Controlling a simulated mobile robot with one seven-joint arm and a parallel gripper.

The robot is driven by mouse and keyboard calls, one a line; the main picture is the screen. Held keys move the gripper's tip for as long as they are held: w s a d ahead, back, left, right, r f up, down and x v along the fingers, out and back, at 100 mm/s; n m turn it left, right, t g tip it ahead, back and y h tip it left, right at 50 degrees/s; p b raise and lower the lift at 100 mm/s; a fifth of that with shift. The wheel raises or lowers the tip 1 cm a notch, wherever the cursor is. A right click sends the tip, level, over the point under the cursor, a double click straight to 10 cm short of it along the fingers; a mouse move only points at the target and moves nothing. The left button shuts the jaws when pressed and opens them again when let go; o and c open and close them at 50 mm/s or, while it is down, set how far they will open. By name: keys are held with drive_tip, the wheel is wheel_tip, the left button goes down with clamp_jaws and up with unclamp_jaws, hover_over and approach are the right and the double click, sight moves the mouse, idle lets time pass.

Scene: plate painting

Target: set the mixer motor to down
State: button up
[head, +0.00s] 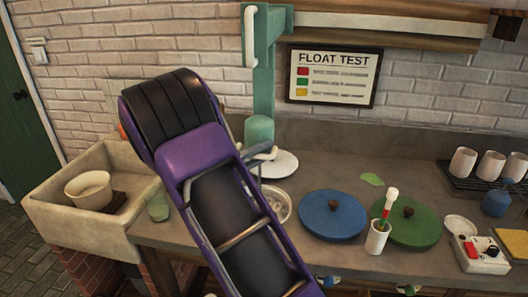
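A green upright stand (264,75) rises at the back of the counter, with a white handle-like bar (250,35) near its top. A rounded green body (259,130), perhaps the mixer motor, sits low on the stand. Grey and whitish parts (262,154) show just below it, beside my purple arm. They may belong to my gripper or to the mixer; I cannot tell which. My arm covers the area left of and below the stand, and no clear fingertips show. A control box (480,254) with a red patch and a small knob stands at the right.
A stone sink (50,205) holding a bowl (89,188) is at the left. A blue lid (332,214), a green lid (424,228) and a white cup with a brush (377,238) stand on the counter. White mugs (462,162) are at the far right. A FLOAT TEST sign (333,77) hangs behind.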

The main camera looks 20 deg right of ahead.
drive_tip(key=shift+r, duration=0.1)
clamp_jaws()
idle(1.0)
